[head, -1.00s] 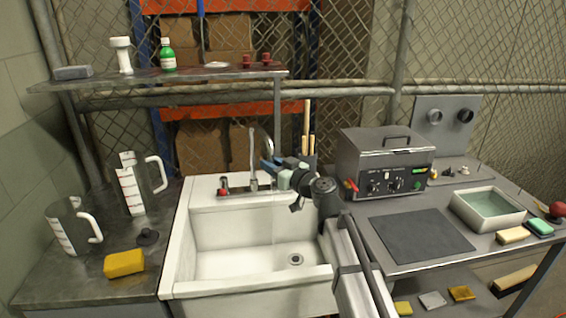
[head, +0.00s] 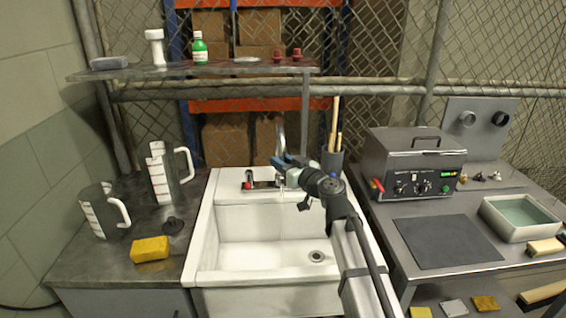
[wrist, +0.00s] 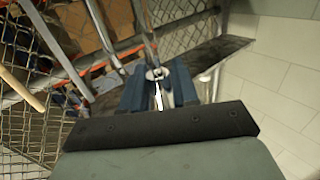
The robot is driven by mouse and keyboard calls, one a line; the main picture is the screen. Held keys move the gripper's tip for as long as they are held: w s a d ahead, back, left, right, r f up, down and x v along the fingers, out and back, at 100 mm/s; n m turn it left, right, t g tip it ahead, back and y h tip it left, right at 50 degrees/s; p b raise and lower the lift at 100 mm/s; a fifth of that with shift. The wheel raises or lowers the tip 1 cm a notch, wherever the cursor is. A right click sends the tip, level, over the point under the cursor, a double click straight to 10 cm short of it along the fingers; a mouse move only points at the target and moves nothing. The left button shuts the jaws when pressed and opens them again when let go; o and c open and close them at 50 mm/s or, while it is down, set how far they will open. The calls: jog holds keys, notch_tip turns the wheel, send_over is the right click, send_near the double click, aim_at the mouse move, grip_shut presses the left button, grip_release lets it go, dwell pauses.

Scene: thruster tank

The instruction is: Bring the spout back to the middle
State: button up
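The chrome spout (head: 280,138) rises behind the sink and curves over at the top. It looks nearly in line with its base, and a thin water stream falls below it into the basin. My gripper (head: 283,164) is at the spout's outlet end. In the wrist view, my gripper's blue fingers (wrist: 158,88) stand on either side of the spout (wrist: 152,62), with its end filling the narrow gap between them. The fingers hide part of the spout in the head view. The white sink (head: 204,238) lies below, with its drain at the right of the basin.
A red-marked tap knob (head: 248,186) sits left of the spout's base. A holder with wooden sticks (head: 332,160) stands close on the right. The metal shelf (head: 200,72) is above and behind. Jugs and a yellow sponge (head: 150,248) are on the left counter.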

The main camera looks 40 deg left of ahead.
jog(key=shift+o, duration=1.3)
jog(key=s+d, duration=0.2)
jog(key=d, duration=1.1)
jog(key=shift+s+d, duration=0.3)
